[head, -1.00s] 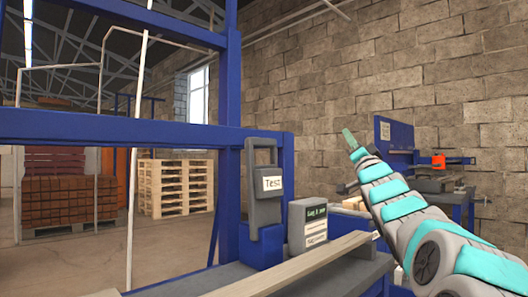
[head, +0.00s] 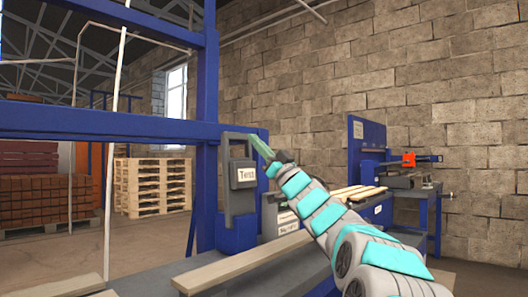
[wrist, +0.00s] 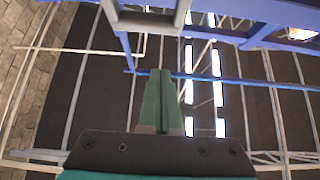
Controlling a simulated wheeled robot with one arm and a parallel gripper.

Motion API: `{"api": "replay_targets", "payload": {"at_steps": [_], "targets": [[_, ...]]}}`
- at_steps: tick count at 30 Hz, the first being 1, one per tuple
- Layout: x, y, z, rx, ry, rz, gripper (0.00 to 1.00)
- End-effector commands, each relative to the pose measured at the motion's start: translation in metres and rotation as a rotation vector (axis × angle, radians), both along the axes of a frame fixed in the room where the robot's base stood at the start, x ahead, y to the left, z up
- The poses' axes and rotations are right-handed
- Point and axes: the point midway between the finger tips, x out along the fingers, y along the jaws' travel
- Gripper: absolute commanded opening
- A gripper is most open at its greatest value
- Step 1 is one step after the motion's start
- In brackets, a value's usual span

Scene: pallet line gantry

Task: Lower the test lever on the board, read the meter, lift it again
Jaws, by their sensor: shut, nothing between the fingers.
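The test lever (head: 241,150) is a dark grey loop-shaped handle with a white label, mounted on the blue upright in the head view. It stands raised on its blue base block (head: 237,236). My gripper (head: 258,143) is just right of the lever's top in the head view; whether it touches the lever I cannot tell. In the wrist view my green fingers (wrist: 160,92) are together with nothing between them, pointing up toward the roof. A grey bar (wrist: 150,22) shows ahead of them. The meter box (head: 288,222) is partly hidden behind my arm, and its reading is not legible.
A pale plank (head: 245,264) lies on the conveyor bed in front. A blue workbench (head: 400,200) with an orange item (head: 408,159) stands at the right. Stacked wooden pallets (head: 152,187) and bricks (head: 48,201) stand behind the blue frame (head: 100,122).

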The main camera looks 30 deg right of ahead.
Motion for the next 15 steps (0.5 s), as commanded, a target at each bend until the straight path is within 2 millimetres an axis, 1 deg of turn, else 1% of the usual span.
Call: {"api": "replay_targets", "payload": {"at_steps": [1, 6, 9, 15], "targets": [[0.005, 0.004, 0.007, -0.003, -0.004, 0.003, 0.0], [0.023, 0.01, 0.021, -0.003, -0.002, 0.001, 0.0], [0.037, 0.015, 0.017, 0.001, 0.001, 0.003, 0.0], [0.053, 0.021, 0.018, -0.001, -0.003, 0.002, 0.0]]}}
